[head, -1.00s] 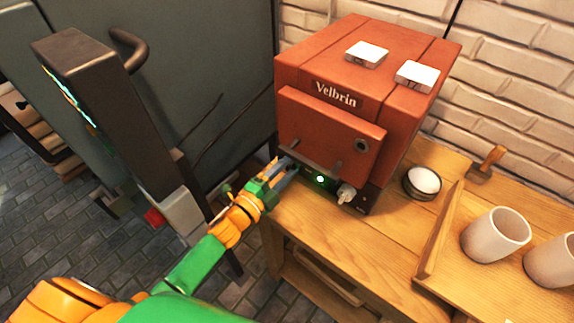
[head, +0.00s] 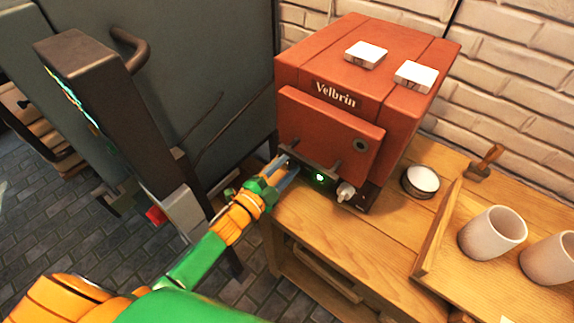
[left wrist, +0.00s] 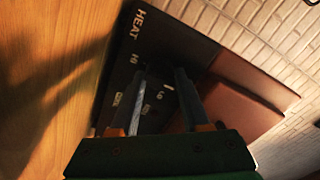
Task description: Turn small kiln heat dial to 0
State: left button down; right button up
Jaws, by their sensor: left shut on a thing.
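The small red-brown kiln (head: 365,75), marked "Velbrin", stands on the wooden bench with its door shut. Below the door is a dark control panel; the left wrist view shows it close up (left wrist: 180,45), with the words "HEAT", "HI" and "LO". My left gripper (head: 289,166) is at the left end of this panel. Its two fingers (left wrist: 160,82) straddle the marked area and are shut on the heat dial. The dial is mostly hidden in shadow between the fingers, so its setting cannot be read.
A green light (head: 319,178) glows on the panel, with a pale knob (head: 346,191) to its right. A round white-topped tin (head: 422,181) and pale cups (head: 492,233) are farther right. A large dark kiln or cabinet (head: 200,80) stands at left. White blocks (head: 366,55) lie on the kiln.

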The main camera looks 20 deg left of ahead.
pick_arm(q)
jog(key=shift+r, duration=0.1)
jog(key=c, duration=0.6)
grip_release()
jog(key=shift+o, duration=1.1)
jog(key=shift+w+d, duration=0.1)
jog(key=v, duration=0.6)
jog(key=shift+s+b, duration=0.3)
jog(key=shift+b, duration=0.1)
jog(key=shift+s, duration=0.3)
jog(key=shift+w, duration=0.1)
